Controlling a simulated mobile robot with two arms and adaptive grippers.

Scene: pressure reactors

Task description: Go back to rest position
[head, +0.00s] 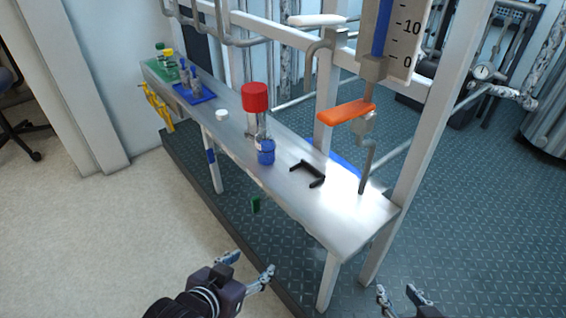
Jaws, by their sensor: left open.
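My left gripper (251,264) is at the bottom middle, in front of the metal bench and apart from it. Its two fingers are spread with nothing between them. My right gripper (398,289) is at the bottom right, only partly in the picture. Its fingertips are apart and nothing shows between them. Neither gripper touches any object.
The narrow metal bench (226,137) holds a red-capped bottle (256,98), a blue-capped vessel (266,151), a black bracket (309,173) and a white cap (222,116). An orange valve handle (346,111) is above its right end. Open floor (90,225) lies left.

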